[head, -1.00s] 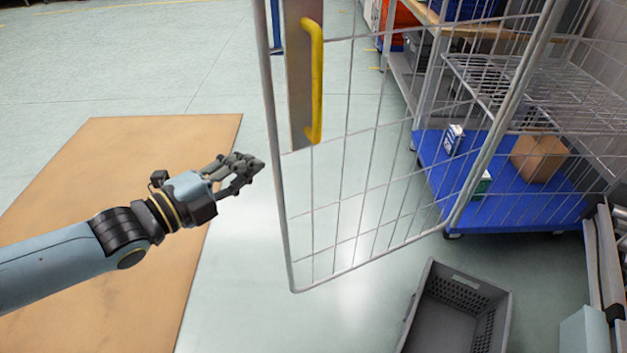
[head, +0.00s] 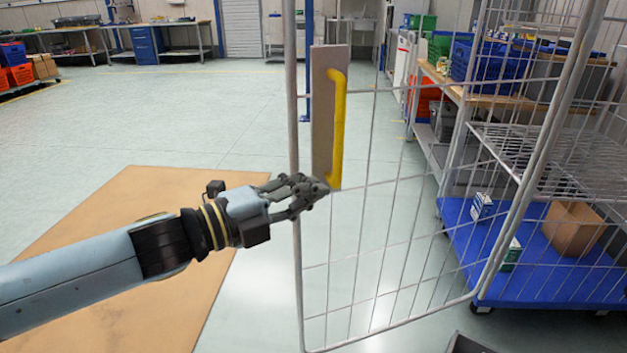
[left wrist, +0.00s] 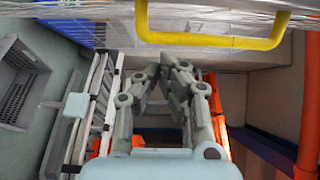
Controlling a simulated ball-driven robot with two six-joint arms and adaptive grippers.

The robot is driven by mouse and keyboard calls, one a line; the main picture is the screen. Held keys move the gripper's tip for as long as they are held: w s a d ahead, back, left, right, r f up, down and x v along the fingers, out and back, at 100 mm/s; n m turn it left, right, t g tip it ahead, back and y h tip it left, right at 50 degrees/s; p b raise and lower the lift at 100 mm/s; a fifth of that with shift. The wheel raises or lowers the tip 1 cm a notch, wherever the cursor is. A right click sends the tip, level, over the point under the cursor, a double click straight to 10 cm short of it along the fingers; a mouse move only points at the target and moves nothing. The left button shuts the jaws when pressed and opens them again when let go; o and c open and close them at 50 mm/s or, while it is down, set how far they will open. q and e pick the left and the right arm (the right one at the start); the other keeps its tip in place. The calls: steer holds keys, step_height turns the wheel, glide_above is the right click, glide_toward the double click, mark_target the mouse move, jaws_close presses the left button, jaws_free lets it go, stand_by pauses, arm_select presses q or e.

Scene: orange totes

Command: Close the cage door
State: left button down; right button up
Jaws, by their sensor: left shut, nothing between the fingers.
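The cage door (head: 372,190) is a wire mesh panel in a grey tube frame. It stands swung open, out from the cage with the blue base (head: 560,265). A yellow handle (head: 337,125) sits on a grey plate near the door's free edge. My left gripper (head: 322,189) is shut and empty, and in the head view it overlaps the door's free edge just below the handle. In the left wrist view the shut fingers (left wrist: 166,68) point towards the yellow handle (left wrist: 215,40), which crosses the top. Contact with the door cannot be told. My right gripper is not in view.
A cardboard box (head: 573,230) and small cartons (head: 483,207) are on the cage's blue base. A grey crate (head: 466,343) is at the bottom edge. A brown mat (head: 150,215) lies on the floor at left. Open floor extends behind the door.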

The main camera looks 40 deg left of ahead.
mark_target(314, 175)
arm_select(q)
steer(key=w, duration=0.1)
steer(key=w+a, duration=0.1)
steer(key=w, duration=0.1)
steer(key=w+a, duration=0.1)
steer(key=shift+w+a+p, duration=0.25)
steer(key=shift+w+p, duration=0.05)
steer(key=shift+p, duration=0.05)
steer(key=shift+a, duration=0.1)
